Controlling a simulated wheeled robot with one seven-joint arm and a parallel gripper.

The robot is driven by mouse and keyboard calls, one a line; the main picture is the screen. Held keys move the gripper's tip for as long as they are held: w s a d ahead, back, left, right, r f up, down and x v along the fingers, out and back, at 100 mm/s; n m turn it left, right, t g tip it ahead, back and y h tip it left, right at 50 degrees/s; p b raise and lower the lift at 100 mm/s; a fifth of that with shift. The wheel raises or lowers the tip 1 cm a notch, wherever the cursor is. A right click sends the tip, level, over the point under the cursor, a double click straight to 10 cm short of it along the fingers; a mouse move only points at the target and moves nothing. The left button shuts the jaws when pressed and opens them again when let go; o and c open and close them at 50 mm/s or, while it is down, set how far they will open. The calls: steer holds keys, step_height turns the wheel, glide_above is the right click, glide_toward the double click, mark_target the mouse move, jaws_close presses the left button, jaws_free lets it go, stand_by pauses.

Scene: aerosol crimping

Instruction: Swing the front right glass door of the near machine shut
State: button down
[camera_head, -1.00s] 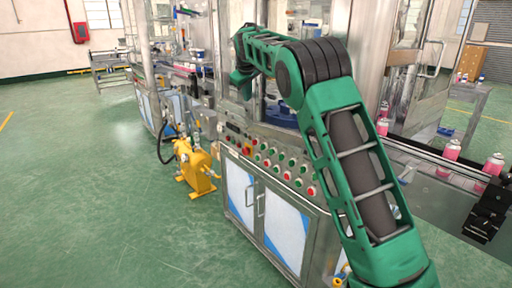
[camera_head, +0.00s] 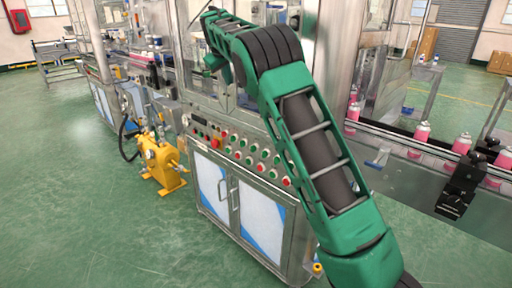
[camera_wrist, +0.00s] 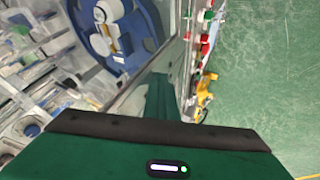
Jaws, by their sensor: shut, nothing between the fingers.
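The near machine (camera_head: 240,178) is a steel cabinet with a row of buttons and glazed panels above. A framed front glass panel (camera_head: 237,112) shows behind my arm, right of centre on its front. I take it for the front right door; the arm hides part of it, and I cannot tell whether it is flush. My gripper (camera_head: 209,64) is at the machine's front, close to the glass; contact is unclear. In the wrist view, part of my gripper (camera_wrist: 158,100) shows green beside a pane edge (camera_wrist: 132,96), with a blue ring-shaped part (camera_wrist: 120,35) beyond the glass.
A push-button panel (camera_head: 240,150) juts below the glass. A yellow pump (camera_head: 160,163) stands on the floor to the left. A conveyor (camera_head: 410,147) with pink cans runs to the right. Another glazed panel with a handle (camera_head: 417,38) stands at the right. Green floor in front is open.

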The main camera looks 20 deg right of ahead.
steer(key=s+a+r, duration=0.6)
steer(key=a+r, duration=0.1)
steer(key=r, duration=0.1)
steer(key=s+d+f+m+g+y, duration=0.1)
steer(key=s+d+f, duration=0.3)
steer(key=s, duration=0.4)
steer(key=s+d+f+m+y, duration=0.1)
steer(key=s+d+f, duration=0.2)
steer(key=s, duration=0.5)
steer(key=s+a+f+y, duration=0.1)
steer(key=s+f, duration=0.4)
steer(key=s, duration=0.4)
steer(key=s+a+f, duration=0.2)
steer(key=s+f, duration=0.3)
steer(key=s, duration=0.5)
steer(key=s+a+f+y, duration=0.1)
steer(key=s+f, duration=0.5)
steer(key=s, duration=0.3)
steer(key=s+d+f+m+g, duration=0.1)
steer(key=s+d+m+g, duration=0.1)
steer(key=s+d, duration=0.3)
steer(key=s+d+f+m+g, duration=0.1)
steer(key=s+d+m+g, duration=0.2)
steer(key=s, duration=0.9)
steer(key=d+m, duration=0.2)
steer(key=d, duration=0.1)
steer(key=shift+s, duration=0.3)
